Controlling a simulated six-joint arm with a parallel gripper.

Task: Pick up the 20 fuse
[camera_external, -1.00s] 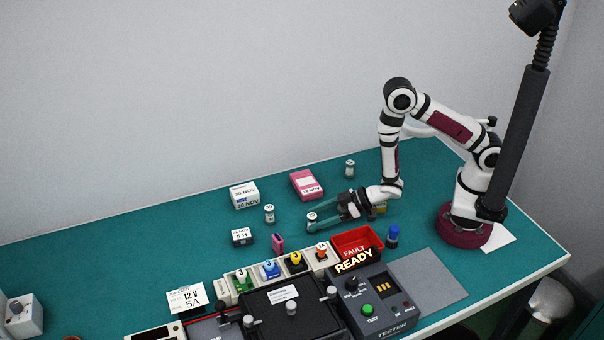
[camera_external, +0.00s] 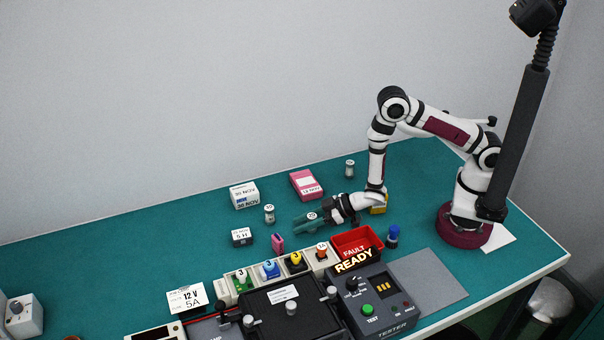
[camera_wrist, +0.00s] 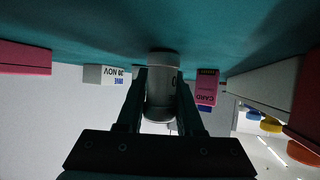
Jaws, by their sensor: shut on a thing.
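The fuse (camera_external: 312,216), a small grey cylinder with a pale top, stands upright on the green bench; its top marking looks like 20. My gripper (camera_external: 308,222) reaches it low from the right and is shut on it, with a finger on each side. In the wrist view the fuse (camera_wrist: 162,86) sits between the two fingers (camera_wrist: 160,98), with a 0 showing at its edge. The fingers hide much of its body in the outside view. Two similar fuses stand apart, one (camera_external: 269,213) to the left and one (camera_external: 349,169) at the back.
A white date box (camera_external: 244,195) and a pink box (camera_external: 306,186) lie behind. In front are coloured plugs (camera_external: 270,268), a red tray (camera_external: 357,242), a blue-topped part (camera_external: 393,236) and the tester (camera_external: 375,305).

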